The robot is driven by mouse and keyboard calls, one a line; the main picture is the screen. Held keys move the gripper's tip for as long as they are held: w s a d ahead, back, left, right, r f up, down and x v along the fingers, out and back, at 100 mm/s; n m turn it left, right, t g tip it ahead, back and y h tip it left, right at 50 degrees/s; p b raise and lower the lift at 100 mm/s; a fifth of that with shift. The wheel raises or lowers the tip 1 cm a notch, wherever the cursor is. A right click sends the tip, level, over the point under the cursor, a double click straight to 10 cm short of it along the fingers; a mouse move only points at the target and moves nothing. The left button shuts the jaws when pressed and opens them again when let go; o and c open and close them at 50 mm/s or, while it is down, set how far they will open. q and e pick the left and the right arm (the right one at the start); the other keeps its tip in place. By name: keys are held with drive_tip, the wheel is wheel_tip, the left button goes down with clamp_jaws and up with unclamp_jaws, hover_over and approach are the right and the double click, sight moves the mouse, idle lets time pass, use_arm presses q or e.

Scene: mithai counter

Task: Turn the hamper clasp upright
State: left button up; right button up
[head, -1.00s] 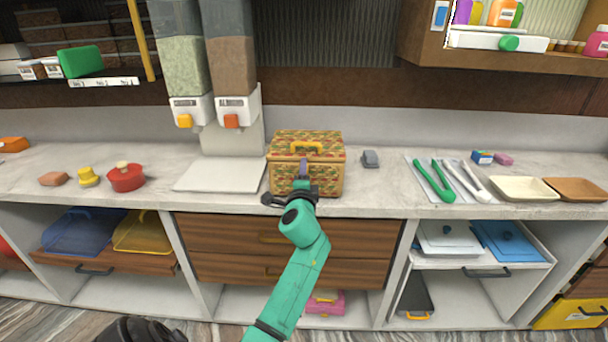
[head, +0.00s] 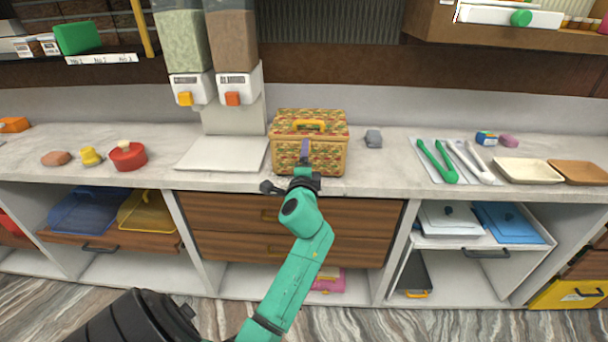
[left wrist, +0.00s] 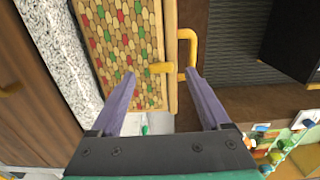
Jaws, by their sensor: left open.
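The hamper (head: 335,158), a box with a red, green and tan scale pattern and a yellow top handle (head: 310,124), stands on the counter. My left gripper (head: 305,153) is before its front face, and its arm and hand hide part of that face. In the left wrist view the hamper (left wrist: 122,40) appears turned sideways, with its handle (left wrist: 187,45) to the right.
Dispensers (head: 213,83) and a white board (head: 222,154) stand left of the hamper. A small grey object (head: 373,138) and green tongs (head: 436,160) lie to its right. Drawers (head: 330,225) are below the counter's front edge.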

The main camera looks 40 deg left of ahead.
use_arm(q)
drive_tip(key=b+v, duration=0.1)
drive_tip(key=v, duration=1)
drive_tip(key=shift+b, duration=0.4)
